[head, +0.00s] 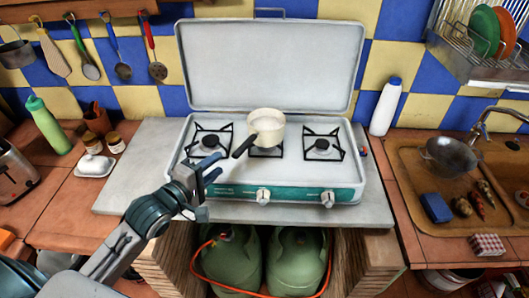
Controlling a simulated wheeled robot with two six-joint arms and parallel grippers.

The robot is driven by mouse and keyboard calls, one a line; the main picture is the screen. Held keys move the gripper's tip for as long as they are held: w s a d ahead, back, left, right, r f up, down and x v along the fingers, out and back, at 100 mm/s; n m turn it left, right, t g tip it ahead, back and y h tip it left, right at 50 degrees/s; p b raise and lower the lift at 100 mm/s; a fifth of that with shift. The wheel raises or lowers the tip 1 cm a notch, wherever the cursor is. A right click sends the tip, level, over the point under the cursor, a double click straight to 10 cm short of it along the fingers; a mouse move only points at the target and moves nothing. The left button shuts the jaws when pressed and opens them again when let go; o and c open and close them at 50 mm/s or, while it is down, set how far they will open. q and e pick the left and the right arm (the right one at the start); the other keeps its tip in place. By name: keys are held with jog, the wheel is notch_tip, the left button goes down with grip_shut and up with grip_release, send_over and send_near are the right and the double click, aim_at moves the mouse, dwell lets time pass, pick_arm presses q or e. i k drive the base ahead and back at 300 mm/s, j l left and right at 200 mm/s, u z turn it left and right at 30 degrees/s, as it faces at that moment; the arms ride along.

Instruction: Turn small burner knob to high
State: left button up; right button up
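A white camping stove (353,181) with a raised lid stands on a grey slab. Its green front panel shows a middle knob (263,196) and a right knob (327,199), both white. The panel's left end is partly hidden behind my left gripper, so I cannot tell if a knob is there. My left gripper (215,168) is open and empty, with its blue fingers apart in front of the left burner (211,141). It is left of the middle knob and not touching it. My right gripper is not in view.
A cream saucepan (267,126) stands on the middle burner, its dark handle pointing toward my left gripper. Green gas bottles (295,262) with a red hose sit below. A white bottle (385,106) stands right of the stove. Space before the right knob is clear.

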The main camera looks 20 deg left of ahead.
aim_at(264, 193)
jog(key=k+l, duration=0.1)
jog(key=l, duration=0.25)
jog(key=k+l, duration=0.1)
jog(key=l, duration=0.25)
jog(key=k+l, duration=0.15)
jog(key=l, duration=0.2)
jog(key=k+l+u, duration=0.1)
jog(key=l, duration=0.25)
